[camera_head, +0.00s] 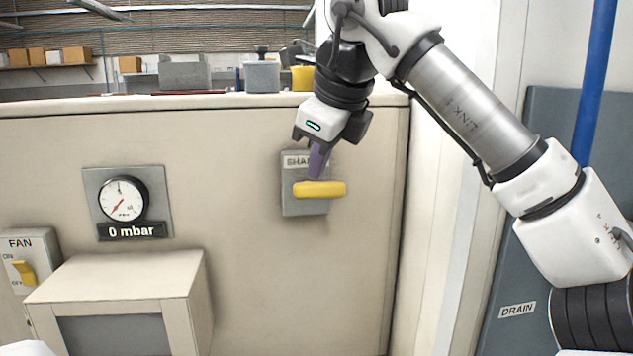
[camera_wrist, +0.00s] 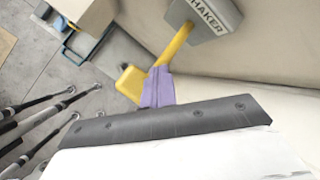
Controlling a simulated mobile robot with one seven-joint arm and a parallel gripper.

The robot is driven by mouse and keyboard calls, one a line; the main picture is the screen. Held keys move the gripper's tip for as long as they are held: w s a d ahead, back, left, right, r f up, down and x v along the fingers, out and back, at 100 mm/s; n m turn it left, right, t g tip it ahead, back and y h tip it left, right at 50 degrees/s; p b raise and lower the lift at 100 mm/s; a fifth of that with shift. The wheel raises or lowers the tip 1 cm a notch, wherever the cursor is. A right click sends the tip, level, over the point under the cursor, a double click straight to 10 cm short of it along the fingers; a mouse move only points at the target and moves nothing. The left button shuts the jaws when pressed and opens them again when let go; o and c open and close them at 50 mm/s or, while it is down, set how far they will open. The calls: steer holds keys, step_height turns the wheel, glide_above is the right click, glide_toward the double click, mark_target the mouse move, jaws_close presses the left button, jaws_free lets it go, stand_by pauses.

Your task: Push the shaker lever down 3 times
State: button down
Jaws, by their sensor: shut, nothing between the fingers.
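The shaker lever (camera_head: 320,189) is a yellow handle on a grey box (camera_head: 292,205) labelled "SHAKER", mounted on the beige panel. In the head view the handle lies about level across the lower half of the box. My gripper (camera_head: 315,177) is shut and empty, its purple fingers pointing down with the tips just above or against the handle. In the wrist view the lever (camera_wrist: 180,43) runs out from the grey box to a wide yellow end, and the purple fingertips (camera_wrist: 157,72) overlap it there. Whether they touch it I cannot tell for sure.
A pressure gauge (camera_head: 123,199) reading "0 mbar" is left of the shaker box. A grey drain panel (camera_head: 520,270) stands right. The panel around the lever is clear.

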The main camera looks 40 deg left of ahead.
mark_target(320, 184)
steer(key=shift+s+d+f+b, duration=0.15)
steer(key=shift+f+b, duration=0.4)
steer(key=shift+f, duration=0.35)
steer(key=shift+s+d+f+b, duration=0.15)
steer(key=shift+f+b, duration=0.4)
steer(key=shift+f, duration=0.3)
stand_by(1.2)
stand_by(0.5)
steer(key=r+p, duration=0.4)
steer(key=p, duration=0.1)
steer(key=shift+w+a+r, duration=0.3)
steer(key=shift+w+r, duration=0.05)
steer(key=shift+r, duration=0.05)
steer(key=shift+p, duration=0.3)
steer(key=r+p, duration=0.3)
steer(key=w+a+r+p, duration=0.1)
steer(key=r+p, duration=0.1)
steer(key=shift+a, duration=0.1)
steer(key=shift+s+f, duration=0.1)
steer(key=shift+f, duration=0.05)
stand_by(2.5)
